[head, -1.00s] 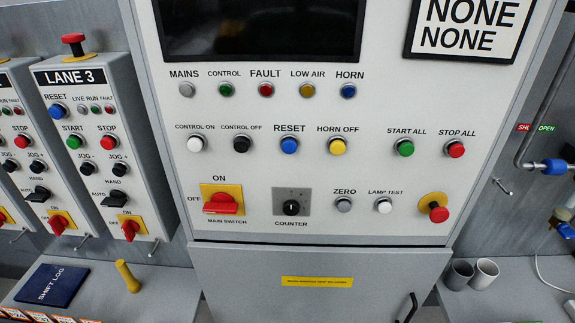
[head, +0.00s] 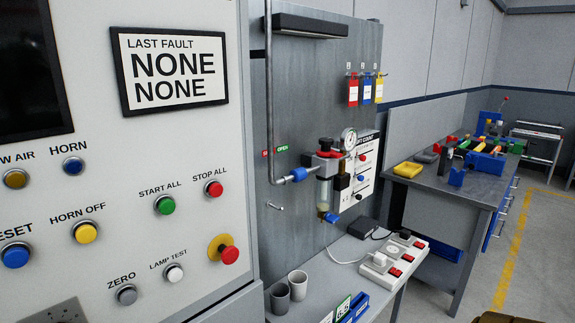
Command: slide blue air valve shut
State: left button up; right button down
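The blue air valve (head: 299,174) is a blue sleeve on a grey pipe (head: 269,110), mounted on the grey panel right of the control cabinet. A small red and green label (head: 275,150) sits above and left of it; the green part reads OPEN and the red part is too small to read fully. The sleeve is at the right end of the bent pipe, nearer the green side, beside the air filter unit (head: 326,170) with its round gauge (head: 348,137).
The control cabinet (head: 150,200) fills the left. Two cups (head: 298,285) and a power strip (head: 393,262) stand on the shelf below the valve. A hook (head: 274,206) sticks out under the pipe. A workbench (head: 450,190) stands right, with open floor beyond.

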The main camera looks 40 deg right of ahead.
aim_at(300, 174)
jog(key=z, duration=1.65)
